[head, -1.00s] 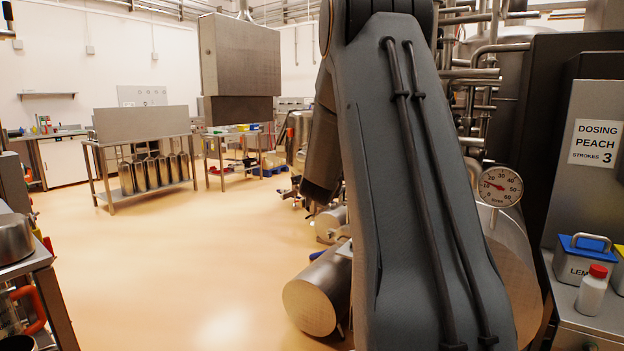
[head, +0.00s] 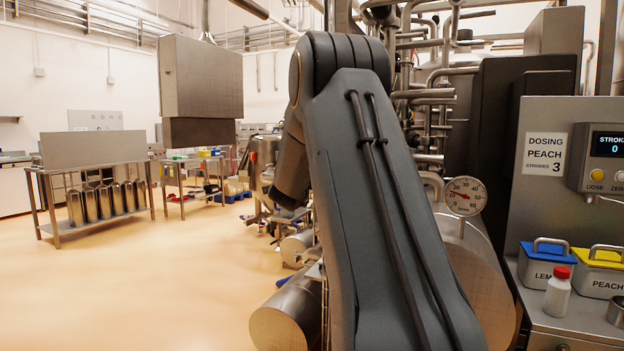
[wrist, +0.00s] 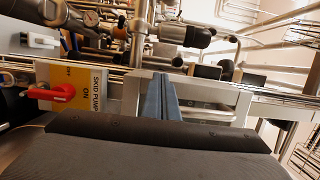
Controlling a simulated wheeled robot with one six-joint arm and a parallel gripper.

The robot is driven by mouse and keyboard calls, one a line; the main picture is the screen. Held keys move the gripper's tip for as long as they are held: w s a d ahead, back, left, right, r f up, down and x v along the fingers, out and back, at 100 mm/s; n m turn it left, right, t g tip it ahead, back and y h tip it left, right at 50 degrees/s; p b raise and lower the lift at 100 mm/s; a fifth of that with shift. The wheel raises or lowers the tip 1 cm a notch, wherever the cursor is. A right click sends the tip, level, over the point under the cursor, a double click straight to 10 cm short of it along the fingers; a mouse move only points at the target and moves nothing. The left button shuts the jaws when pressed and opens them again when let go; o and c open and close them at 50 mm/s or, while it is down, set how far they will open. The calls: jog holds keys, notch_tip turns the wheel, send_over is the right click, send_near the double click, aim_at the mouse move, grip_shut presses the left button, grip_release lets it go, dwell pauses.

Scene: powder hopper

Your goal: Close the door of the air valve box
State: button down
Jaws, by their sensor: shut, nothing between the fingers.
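My gripper (wrist: 161,80) shows in the wrist view as two blue fingers held together, shut and empty, above a broad dark grey body. Metal frames and rails lie behind the fingers, with a pale grey metal part (wrist: 212,112) just right of them. I cannot tell whether that part belongs to the air valve box. Neither the box nor its door can be picked out with certainty in either view. In the head view my arm fills the middle and hides what is behind it; the gripper is not visible there.
The wrist view shows a red handle (wrist: 54,90) beside a yellow SKID PUMP label (wrist: 84,86), left of the fingers. In the head view, a dosing panel (head: 515,190) and lidded tubs (head: 545,264) stand right. Open floor (head: 150,290) lies left.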

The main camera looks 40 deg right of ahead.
jog(key=shift+d+r, duration=0.15)
jog(key=shift+r, duration=0.1)
jog(key=s+a+b, duration=0.2)
jog(key=s+a, duration=0.5)
jog(key=a, duration=0.6)
jog(key=s+a+f+n+g+y+p, duration=0.1)
jog(key=s+a+f+n+y+p, duration=0.3)
jog(key=a+f+n+y, duration=0.9)
jog(key=s+a+f+n+g+p, duration=0.1)
jog(key=s+a+f+n+g, duration=0.2)
jog(key=s+a+f+n, duration=0.5)
jog(key=s+a+f+n+g, duration=0.2)
jog(key=s+a+g, duration=0.2)
jog(key=s+a, duration=0.55)
jog(key=s+d+f+n+g, duration=0.1)
jog(key=s+n+g, duration=0.1)
jog(key=s, duration=0.6)
jog(key=s+d+f+n+g, duration=0.1)
jog(key=s+n+g, duration=0.1)
jog(key=s, duration=0.5)
jog(key=shift+s+d+f+p, duration=0.2)
jog(key=shift+s+f+p, duration=0.05)
jog(key=shift+s+p, duration=0.2)
